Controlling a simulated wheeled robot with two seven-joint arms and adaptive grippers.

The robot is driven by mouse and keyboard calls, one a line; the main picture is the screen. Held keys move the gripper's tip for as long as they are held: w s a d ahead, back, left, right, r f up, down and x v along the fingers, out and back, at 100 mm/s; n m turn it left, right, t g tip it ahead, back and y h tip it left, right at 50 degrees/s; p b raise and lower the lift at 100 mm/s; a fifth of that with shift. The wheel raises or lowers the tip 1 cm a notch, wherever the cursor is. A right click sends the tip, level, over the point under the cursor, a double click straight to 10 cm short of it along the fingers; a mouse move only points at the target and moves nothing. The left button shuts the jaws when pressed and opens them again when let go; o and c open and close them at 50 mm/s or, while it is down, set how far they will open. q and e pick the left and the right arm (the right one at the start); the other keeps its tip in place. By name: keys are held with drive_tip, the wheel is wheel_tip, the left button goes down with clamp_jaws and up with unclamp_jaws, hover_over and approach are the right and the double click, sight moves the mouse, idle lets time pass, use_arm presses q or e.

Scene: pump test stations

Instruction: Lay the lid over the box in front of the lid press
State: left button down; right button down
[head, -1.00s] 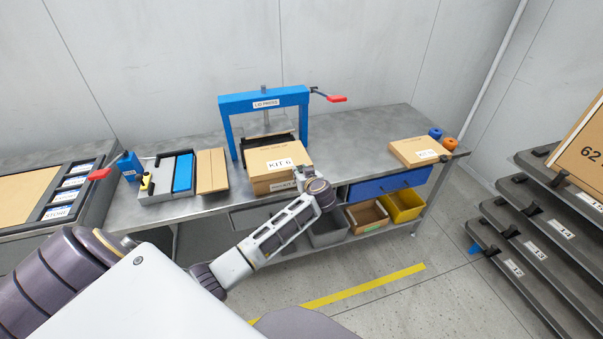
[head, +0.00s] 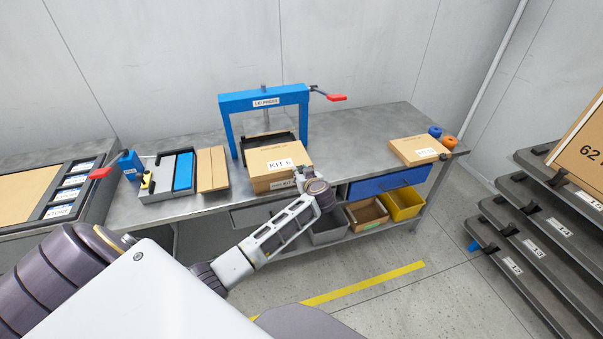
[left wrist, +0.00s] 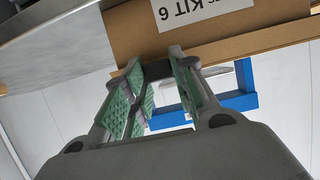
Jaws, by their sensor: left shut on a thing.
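The lid (head: 270,154) is a flat brown cardboard piece with a white KIT 6 label. It lies over the brown box (head: 262,186) in front of the blue lid press (head: 235,101). My left gripper (head: 301,178) is at the lid's front right edge, shut on the lid. I cannot tell whether the lid is fully seated. My right gripper is not in view.
A tray (head: 165,196) with blue and dark parts and a brown cardboard piece (head: 213,169) are left of the box. Another closed box (head: 412,151) stands at the table's right, with free tabletop between. Bins (head: 367,214) sit below; a dark rack (head: 520,222) stands at right.

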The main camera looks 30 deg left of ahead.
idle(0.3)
use_arm(q)
drive_tip(key=c, duration=1.1)
unclamp_jaws()
drive_tip(key=shift+d, duration=0.1)
drive_tip(key=v, duration=1.1)
drive_tip(key=shift+s+d, duration=0.25)
drive_tip(key=shift+s, duration=0.1)
drive_tip(key=shift+r, duration=0.15)
